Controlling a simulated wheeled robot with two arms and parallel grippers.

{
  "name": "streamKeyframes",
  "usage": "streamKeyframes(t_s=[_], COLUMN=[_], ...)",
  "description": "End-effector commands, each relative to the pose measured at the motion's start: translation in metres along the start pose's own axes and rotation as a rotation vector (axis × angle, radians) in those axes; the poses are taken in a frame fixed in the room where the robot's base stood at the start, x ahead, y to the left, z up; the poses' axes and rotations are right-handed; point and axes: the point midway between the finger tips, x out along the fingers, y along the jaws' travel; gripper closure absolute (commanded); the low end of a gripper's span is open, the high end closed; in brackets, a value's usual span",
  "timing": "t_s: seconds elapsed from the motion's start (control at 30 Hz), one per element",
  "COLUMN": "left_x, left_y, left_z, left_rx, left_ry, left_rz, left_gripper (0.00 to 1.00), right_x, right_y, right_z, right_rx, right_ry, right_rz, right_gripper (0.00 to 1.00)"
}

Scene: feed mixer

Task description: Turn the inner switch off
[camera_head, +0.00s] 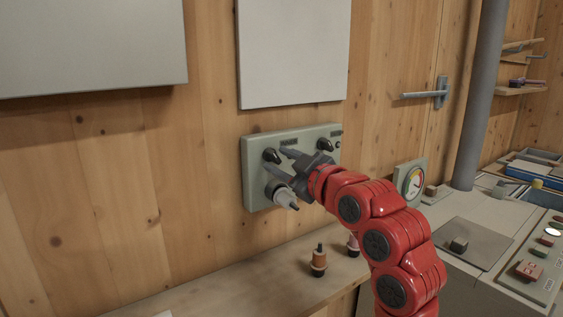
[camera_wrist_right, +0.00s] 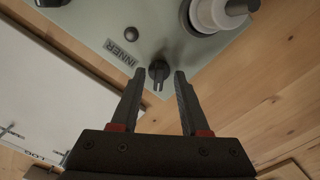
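The grey-green switch panel (camera_head: 255,190) is mounted on the wooden wall. Its left black knob (camera_head: 271,156) is the inner switch; in the right wrist view this knob (camera_wrist_right: 158,72) sits beside the label "INNER" (camera_wrist_right: 122,52). My right gripper (camera_head: 278,162) is at the panel, in front of this knob. In the right wrist view my right gripper (camera_wrist_right: 159,76) is open, its fingertips on either side of the knob with a gap showing on both sides. The knob's pointer end faces the gripper. My left gripper is not in view.
A second black knob (camera_head: 325,145) is at the panel's upper right. Orange-brown bottle-like items (camera_head: 319,262) stand on the wooden ledge below. A gauge (camera_head: 413,182) and a grey pipe (camera_head: 478,110) are to the right.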

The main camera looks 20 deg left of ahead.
Motion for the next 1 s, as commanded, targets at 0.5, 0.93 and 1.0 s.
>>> streamKeyframes(t_s=[0.5,0.93,1.0], left_x=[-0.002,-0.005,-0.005], left_y=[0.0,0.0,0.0], left_z=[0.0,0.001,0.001], left_rx=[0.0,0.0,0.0], left_ry=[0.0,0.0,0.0], left_rz=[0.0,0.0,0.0], left_gripper=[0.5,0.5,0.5], right_x=[-0.041,-0.148,-0.159], right_y=[0.003,0.002,0.001], right_z=[0.0,0.0,0.0], right_rx=[-0.003,-0.001,-0.001], right_ry=[0.002,0.001,0.001], right_rz=[0.007,0.007,0.003], right_gripper=[0.55,0.55,0.55])
